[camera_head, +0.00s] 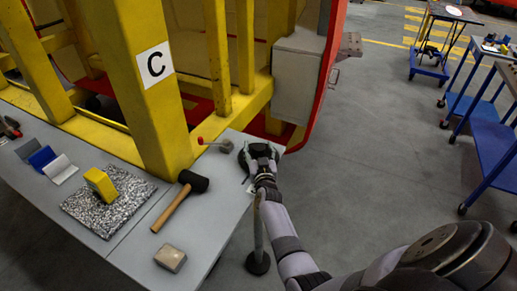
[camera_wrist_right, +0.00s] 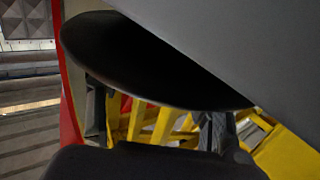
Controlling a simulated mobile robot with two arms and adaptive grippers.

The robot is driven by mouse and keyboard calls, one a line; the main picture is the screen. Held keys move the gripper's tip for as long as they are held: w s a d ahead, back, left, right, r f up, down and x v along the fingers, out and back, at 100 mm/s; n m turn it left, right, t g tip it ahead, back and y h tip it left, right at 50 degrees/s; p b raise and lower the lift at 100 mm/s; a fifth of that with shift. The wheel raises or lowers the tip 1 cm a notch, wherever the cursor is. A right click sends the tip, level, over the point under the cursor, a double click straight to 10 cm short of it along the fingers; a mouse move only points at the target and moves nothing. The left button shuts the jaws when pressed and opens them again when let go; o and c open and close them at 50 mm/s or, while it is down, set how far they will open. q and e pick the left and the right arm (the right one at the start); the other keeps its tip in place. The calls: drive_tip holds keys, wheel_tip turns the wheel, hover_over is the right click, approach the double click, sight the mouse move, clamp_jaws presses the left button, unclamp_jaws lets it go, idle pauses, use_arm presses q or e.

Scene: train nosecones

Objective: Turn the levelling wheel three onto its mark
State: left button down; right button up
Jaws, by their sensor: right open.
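The levelling wheel, a black round disc (camera_head: 243,159), sits at the right end of the grey bench. It fills the upper middle of the right wrist view (camera_wrist_right: 155,70) as a dark disc seen close up. My right gripper (camera_head: 262,152) is at the wheel, with its open fingers apart. In the right wrist view, the fingers (camera_wrist_right: 155,118) show to the left and right of the disc's lower edge. I cannot tell whether they touch it. The wheel's mark cannot be made out. My left gripper is not in view.
The grey bench (camera_head: 222,205) also holds a mallet (camera_head: 180,200), a tan block (camera_head: 170,258), a yellow block (camera_head: 100,183) on a speckled slab and a red-handled tool (camera_head: 225,146). A yellow frame post (camera_head: 158,100) rises behind. Blue carts (camera_head: 490,150) stand right; floor between is clear.

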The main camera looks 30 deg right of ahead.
sight(259, 153)
drive_tip(key=v, duration=0.7)
drive_tip(key=shift+s+a, duration=0.2)
drive_tip(key=shift+f, duration=0.1)
idle(0.3)
